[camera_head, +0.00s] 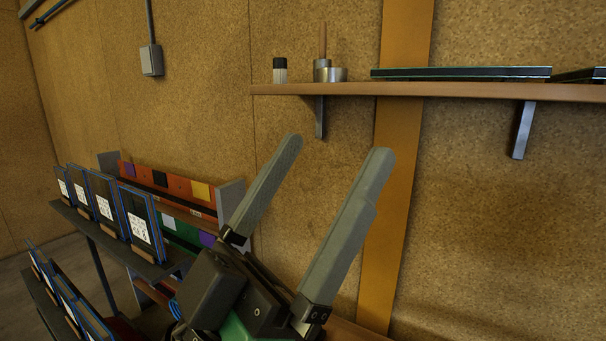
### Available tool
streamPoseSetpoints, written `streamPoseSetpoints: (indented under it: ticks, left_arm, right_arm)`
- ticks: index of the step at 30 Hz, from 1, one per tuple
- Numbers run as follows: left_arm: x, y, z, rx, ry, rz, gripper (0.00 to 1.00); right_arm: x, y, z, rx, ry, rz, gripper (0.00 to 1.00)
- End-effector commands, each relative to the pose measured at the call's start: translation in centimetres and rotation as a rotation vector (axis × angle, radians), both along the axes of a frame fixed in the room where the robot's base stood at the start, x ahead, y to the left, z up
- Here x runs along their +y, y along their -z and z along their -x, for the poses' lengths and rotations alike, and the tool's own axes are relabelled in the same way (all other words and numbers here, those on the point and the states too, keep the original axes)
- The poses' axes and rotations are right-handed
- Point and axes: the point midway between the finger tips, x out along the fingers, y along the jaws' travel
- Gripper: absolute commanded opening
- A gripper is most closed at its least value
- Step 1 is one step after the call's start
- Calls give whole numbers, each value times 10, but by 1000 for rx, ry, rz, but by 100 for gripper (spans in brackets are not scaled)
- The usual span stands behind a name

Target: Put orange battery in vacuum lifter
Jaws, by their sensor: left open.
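My left gripper (335,153) fills the lower middle of the head view. Its two long grey fingers are spread apart and point up toward the wall. Nothing is between the fingers. I cannot make out an orange battery or a vacuum lifter in this view. Part of the lower area is hidden behind the gripper's body. My right gripper is not in view.
A wall shelf (455,90) holds a small black-topped jar (280,71), metal cylinders and a flat glass-edged panel (460,73). At left, racks hold several blue-edged framed panels (138,222). Behind them is an orange board (178,184) with coloured squares.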

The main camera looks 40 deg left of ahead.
Motion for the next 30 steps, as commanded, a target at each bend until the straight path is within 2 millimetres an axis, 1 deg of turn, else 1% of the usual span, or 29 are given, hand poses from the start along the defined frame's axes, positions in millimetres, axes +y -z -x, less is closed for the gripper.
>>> streamPoseSetpoints:
  ticks: [2,5,16,17,18,20,21,23,24,25,26,27,28,29,30]
  left_arm:
    - [9,2,3,22,-78,-25,100]
    - [12,3,3,33,-102,-33,100]
    - [11,3,2,35,-75,-13,100]
    - [11,2,4,26,-54,6,100]
    - [11,-5,12,-18,-12,44,100]
    - [7,-20,32,-122,102,106,100]
    - [3,-30,47,-199,213,152,100]
    - [-1,-42,66,-313,424,232,100]
    - [-1,-47,77,-383,585,295,100]
    - [2,-49,83,-434,709,347,100]
    - [8,-49,88,-479,832,404,100]
    - [20,-47,91,-540,992,489,100]
    - [31,-43,90,-586,1109,558,100]
    - [44,-37,88,-632,1219,634,100]
    - [65,-25,81,-700,1358,742,100]
  right_arm:
    - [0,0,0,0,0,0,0]
    - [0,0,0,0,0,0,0]
    - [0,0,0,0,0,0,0]
    - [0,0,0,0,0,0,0]
    - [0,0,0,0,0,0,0]
    - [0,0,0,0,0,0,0]
    - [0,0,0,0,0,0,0]
    - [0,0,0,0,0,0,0]
    - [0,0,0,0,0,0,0]
    - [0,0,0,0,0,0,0]
    - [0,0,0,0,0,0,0]
    - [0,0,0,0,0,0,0]
    - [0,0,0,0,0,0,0]
    - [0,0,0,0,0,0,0]
    - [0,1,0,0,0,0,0]
